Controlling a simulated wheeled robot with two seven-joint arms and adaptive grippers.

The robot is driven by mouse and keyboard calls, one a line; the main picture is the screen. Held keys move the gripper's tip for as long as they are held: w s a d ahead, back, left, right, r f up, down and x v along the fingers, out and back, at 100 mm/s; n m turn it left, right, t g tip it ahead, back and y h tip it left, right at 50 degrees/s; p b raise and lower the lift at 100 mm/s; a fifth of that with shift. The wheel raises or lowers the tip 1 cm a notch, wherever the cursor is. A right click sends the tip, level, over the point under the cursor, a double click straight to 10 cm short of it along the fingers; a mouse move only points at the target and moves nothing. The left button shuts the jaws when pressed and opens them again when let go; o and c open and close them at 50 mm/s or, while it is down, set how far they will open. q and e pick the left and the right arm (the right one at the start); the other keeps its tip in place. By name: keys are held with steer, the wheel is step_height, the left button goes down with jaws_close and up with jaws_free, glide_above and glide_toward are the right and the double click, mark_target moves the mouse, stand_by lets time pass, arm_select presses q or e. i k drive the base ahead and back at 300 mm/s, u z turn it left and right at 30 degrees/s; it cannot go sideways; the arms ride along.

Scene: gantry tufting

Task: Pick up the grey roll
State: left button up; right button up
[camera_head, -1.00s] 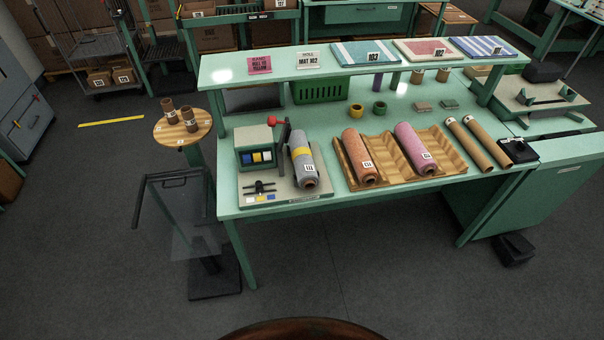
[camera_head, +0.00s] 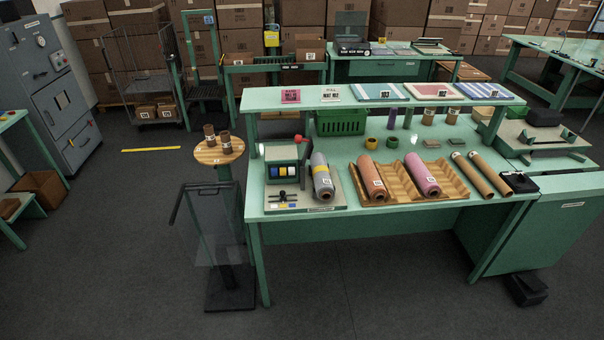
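The grey roll (camera_head: 322,181) lies on a machine base plate (camera_head: 337,200) at the left part of the green workbench (camera_head: 400,140). It has a yellow band, and a white label shows near its front end. Its near end shows a brown core. It lies beside a small green box with colored squares (camera_head: 284,168) and a lever with a red knob. Neither of my grippers shows in the head view.
A wooden tray (camera_head: 405,180) right of the grey roll holds an orange roll (camera_head: 373,178) and a pink roll (camera_head: 422,176). Two brown tubes (camera_head: 480,175) lie further right. A clear panel stand (camera_head: 212,225) and round wooden stool (camera_head: 208,155) stand left. The floor in front is clear.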

mark_target(323, 185)
steer(key=u, duration=0.55)
steer(key=i, duration=1.55)
steer(key=z, duration=0.35)
